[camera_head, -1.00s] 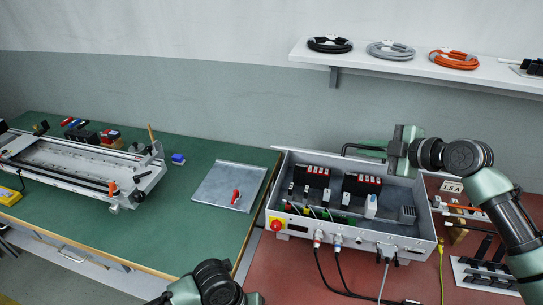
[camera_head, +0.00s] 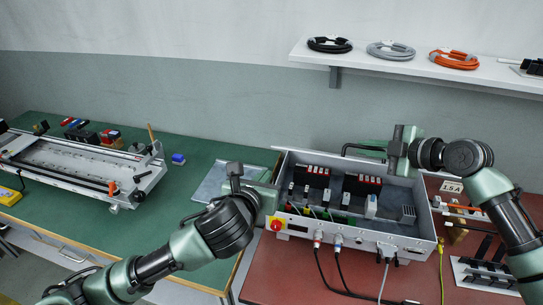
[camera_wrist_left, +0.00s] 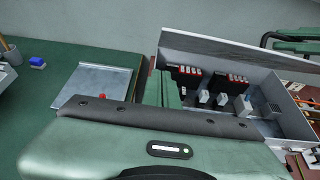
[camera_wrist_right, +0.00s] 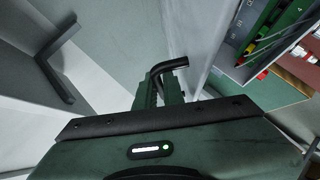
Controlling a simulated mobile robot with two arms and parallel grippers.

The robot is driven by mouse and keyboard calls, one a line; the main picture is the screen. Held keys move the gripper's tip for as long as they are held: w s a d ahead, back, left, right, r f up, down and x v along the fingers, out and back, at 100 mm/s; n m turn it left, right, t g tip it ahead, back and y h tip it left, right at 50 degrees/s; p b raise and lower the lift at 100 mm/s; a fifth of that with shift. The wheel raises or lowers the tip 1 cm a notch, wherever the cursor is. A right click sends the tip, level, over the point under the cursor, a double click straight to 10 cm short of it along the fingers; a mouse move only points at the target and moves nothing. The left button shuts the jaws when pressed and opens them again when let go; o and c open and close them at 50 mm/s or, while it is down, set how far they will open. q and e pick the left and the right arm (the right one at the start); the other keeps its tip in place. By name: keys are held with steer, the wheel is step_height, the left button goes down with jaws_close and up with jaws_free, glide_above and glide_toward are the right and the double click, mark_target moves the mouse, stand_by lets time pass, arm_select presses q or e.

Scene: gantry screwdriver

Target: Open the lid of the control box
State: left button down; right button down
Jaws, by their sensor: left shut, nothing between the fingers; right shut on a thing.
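The grey control box (camera_head: 370,230) stands on the red surface with its interior exposed, showing switches and terminals. In the left wrist view, the pale lid (camera_wrist_left: 235,47) appears tipped back along the box's rear edge. A black bent handle (camera_head: 347,149) sticks out behind the box; it also shows in the right wrist view (camera_wrist_right: 167,68). My right gripper (camera_head: 366,150) is shut on this handle, beyond the rear edge. My left gripper (camera_head: 273,190) is shut and empty, near the box's left front corner, above the edge of the green table.
A grey plate (camera_head: 207,186) with a red part (camera_wrist_left: 103,96) lies on the green table (camera_head: 90,225), left of the box. A long metal fixture (camera_head: 75,165) stands further left. Cables hang from the box front. A shelf (camera_head: 400,66) with coiled cables is above.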

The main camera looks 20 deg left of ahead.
arm_select(q)
steer(key=w+r, duration=0.1)
steer(key=w, duration=0.5)
steer(key=shift+w+r, duration=0.15)
steer(key=shift+r, duration=0.15)
